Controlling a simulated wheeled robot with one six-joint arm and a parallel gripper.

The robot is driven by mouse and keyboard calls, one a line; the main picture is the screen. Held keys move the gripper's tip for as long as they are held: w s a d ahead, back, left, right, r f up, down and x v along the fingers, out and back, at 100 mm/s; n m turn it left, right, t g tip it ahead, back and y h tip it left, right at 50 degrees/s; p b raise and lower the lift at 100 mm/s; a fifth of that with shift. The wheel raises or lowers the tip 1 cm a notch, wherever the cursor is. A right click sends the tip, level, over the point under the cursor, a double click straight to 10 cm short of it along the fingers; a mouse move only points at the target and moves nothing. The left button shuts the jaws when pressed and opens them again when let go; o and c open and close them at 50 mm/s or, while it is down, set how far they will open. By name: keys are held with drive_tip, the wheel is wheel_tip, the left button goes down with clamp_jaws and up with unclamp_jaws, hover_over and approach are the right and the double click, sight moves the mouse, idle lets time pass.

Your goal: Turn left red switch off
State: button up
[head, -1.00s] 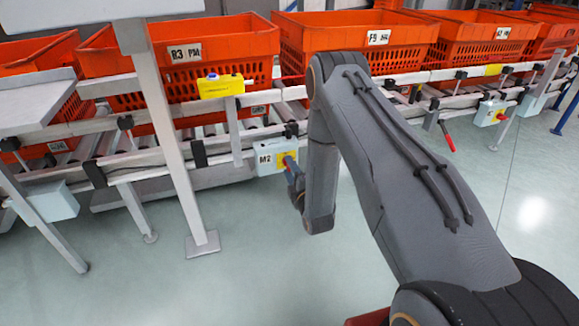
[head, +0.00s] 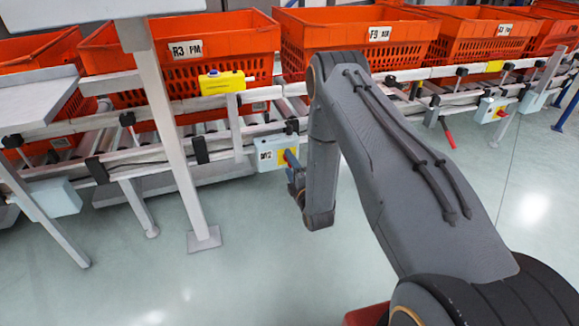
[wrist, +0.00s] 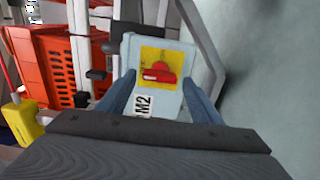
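The left red switch (wrist: 158,72) sits on a yellow plate on a pale box labelled M2 (wrist: 133,52). In the wrist view its red handle lies roughly level, across the direction of the M2 lettering. The box (head: 266,152) also shows in the head view, below the conveyor rail, with the switch itself mostly hidden by my gripper. My gripper (wrist: 158,78) is open, with one blue finger on each side of the switch in the wrist view. I see no finger closed on the handle, and the remaining depth is hard to judge. A second red switch (head: 501,113) is far right.
Orange totes (head: 190,65) stand on the conveyor behind. A yellow box with a blue button (head: 222,84) is on a post above the M2 box. A grey upright post (head: 170,140) stands to the left. A red handle (head: 449,136) hangs at right. The front floor is clear.

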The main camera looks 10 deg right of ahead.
drive_tip(key=s+p, duration=0.2)
drive_tip(key=s, duration=0.5)
drive_tip(key=shift+s+d, duration=0.4)
drive_tip(key=shift+d, duration=0.05)
